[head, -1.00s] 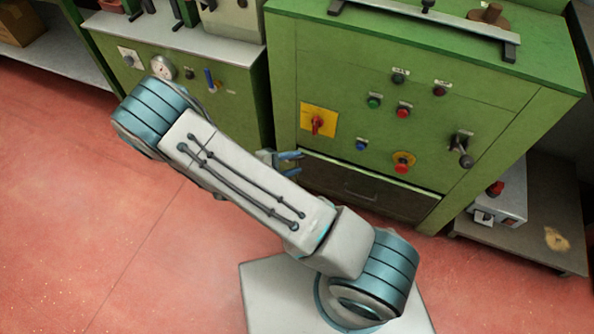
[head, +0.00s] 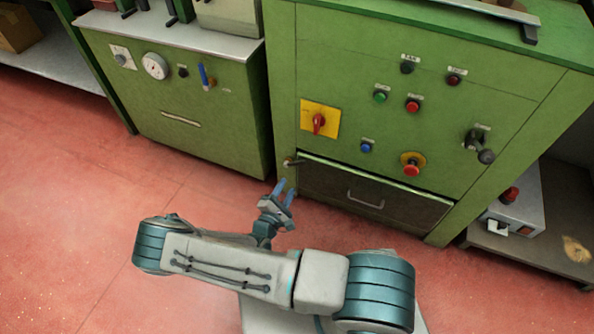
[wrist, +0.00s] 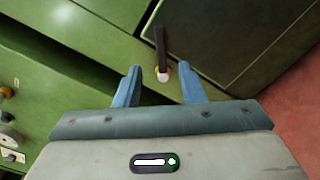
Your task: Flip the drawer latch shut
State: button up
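The drawer (head: 375,193) is a dark brown panel with a metal handle, low in the green machine cabinet; it also shows in the wrist view (wrist: 215,38). The drawer latch (head: 292,162) sits at the drawer's upper left corner. In the wrist view the latch (wrist: 160,52) is a dark bar with a pale round end and an orange base. My gripper (head: 284,188) is open and empty, just below and left of the latch. In the wrist view the latch's pale end shows between my two blue fingertips (wrist: 160,88); I cannot tell whether they touch.
The cabinet front (head: 450,110) carries a red rotary switch on a yellow plate (head: 318,121), several buttons and a lever (head: 481,148). A second green cabinet (head: 185,115) stands at left. A low shelf (head: 530,255) stands at right. The red floor (head: 80,215) at left is clear.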

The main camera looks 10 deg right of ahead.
aim_at(299, 164)
jog(key=b+x, duration=0.2)
jog(key=x, duration=0.7)
jog(key=shift+w+d+b, duration=0.15)
jog(key=shift+w+b, duration=0.1)
jog(key=shift+b, duration=0.05)
grip_shut()
